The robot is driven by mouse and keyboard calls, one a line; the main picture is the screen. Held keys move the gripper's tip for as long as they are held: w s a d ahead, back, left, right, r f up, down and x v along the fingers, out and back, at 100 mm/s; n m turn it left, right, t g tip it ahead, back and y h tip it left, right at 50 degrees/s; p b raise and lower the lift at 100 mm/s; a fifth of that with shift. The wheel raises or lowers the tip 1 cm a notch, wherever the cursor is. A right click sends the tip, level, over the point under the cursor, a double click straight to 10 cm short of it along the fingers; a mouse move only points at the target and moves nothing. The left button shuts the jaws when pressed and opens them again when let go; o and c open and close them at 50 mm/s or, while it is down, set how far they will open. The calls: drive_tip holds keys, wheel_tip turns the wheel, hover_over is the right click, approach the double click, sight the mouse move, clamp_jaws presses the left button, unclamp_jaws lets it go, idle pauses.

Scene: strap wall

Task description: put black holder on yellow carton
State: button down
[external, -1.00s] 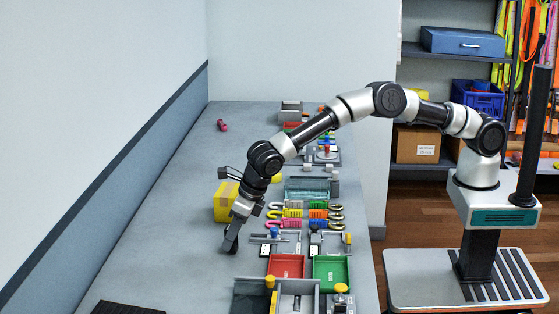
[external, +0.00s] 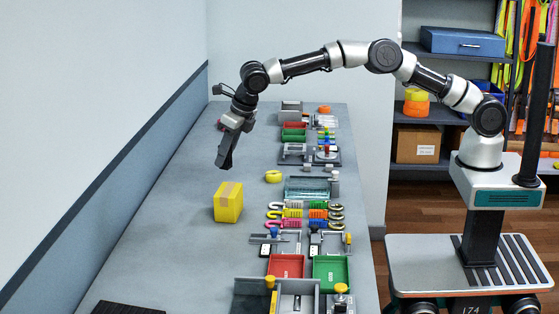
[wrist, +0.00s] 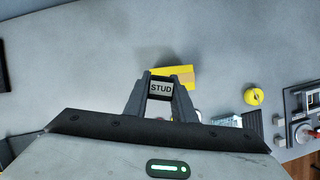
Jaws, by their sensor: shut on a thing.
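My gripper (external: 226,155) is raised above the grey table, a little beyond the yellow carton in the external view. In the wrist view my gripper (wrist: 160,90) is shut on the black holder (wrist: 161,96), which has a white label reading "STUD". In the external view the dark holder is hard to tell from the fingers. The yellow carton (external: 228,206) stands on the table with a tan tape strip on top. In the wrist view the carton (wrist: 184,82) lies just past the fingertips and is partly hidden by them. I cannot judge the height gap exactly.
A yellow tape roll (external: 273,176) sits right of the carton. A red tray (external: 286,267), a green tray (external: 330,273) and colourful straps (external: 292,214) line the table's right side. A black mat (external: 128,307) lies at the near left. The table left of the carton is clear.

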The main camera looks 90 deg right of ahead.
drive_tip(key=d+r, duration=0.2)
drive_tip(key=d, duration=0.2)
approach(223, 189)
drive_tip(key=shift+m, duration=0.3)
drive_tip(key=p+x, duration=0.1)
drive_tip(key=x, duration=0.4)
drive_tip(key=shift+w+d, duration=0.15)
drive_tip(key=shift+w, duration=0.05)
drive_tip(key=shift+f, duration=0.1)
drive_tip(key=c, duration=1.5)
unclamp_jaws()
